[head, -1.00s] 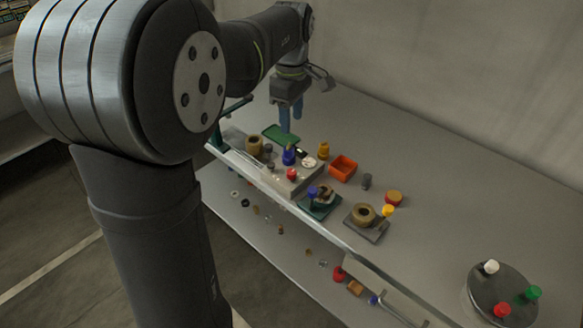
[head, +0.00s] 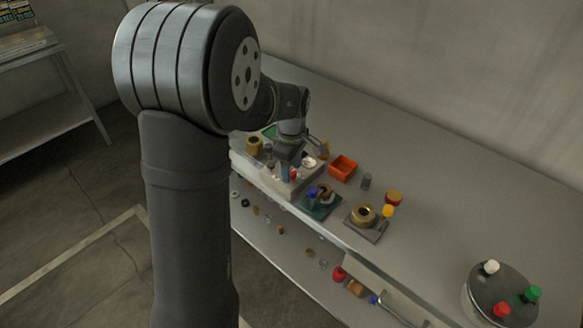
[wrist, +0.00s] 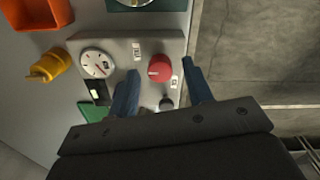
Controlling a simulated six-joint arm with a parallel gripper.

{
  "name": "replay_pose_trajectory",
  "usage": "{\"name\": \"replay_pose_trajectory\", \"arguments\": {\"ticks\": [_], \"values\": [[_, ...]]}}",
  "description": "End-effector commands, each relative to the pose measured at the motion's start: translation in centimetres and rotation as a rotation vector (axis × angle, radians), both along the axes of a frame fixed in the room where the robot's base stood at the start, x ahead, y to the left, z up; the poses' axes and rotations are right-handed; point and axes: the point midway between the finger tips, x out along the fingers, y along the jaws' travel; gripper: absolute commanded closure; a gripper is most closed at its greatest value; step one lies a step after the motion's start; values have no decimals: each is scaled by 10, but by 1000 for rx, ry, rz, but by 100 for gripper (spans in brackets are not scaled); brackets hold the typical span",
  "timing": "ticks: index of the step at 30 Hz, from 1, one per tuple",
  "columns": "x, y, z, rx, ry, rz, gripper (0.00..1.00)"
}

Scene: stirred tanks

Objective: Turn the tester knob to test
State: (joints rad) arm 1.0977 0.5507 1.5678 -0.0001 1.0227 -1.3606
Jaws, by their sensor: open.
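The tester is a light grey box (head: 307,185) at the bench's near edge. In the wrist view its top (wrist: 125,43) carries a round red knob (wrist: 159,68) with a small pale mark, and small labels too small to read. A round white dial gauge (wrist: 97,63) with a red needle sits left of the knob. My gripper (wrist: 161,67) is open, with one blue finger on each side of the red knob. I cannot tell whether the fingers touch it. In the head view my gripper (head: 289,174) is low over the tester and partly hides it.
A yellow bottle (wrist: 50,67) and an orange bin (head: 342,167) stand nearby. A green fixture (head: 320,208) adjoins the tester.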

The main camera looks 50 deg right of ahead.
Motion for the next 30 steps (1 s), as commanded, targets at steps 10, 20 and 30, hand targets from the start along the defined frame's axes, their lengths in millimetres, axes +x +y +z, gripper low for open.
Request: {"name": "replay_pose_trajectory", "arguments": {"ticks": [10,20,30], "values": [[0,0,-5,0,0,0,54],[0,0,-4,0,0,-1,98],[0,0,-4,0,0,-89,98]]}}
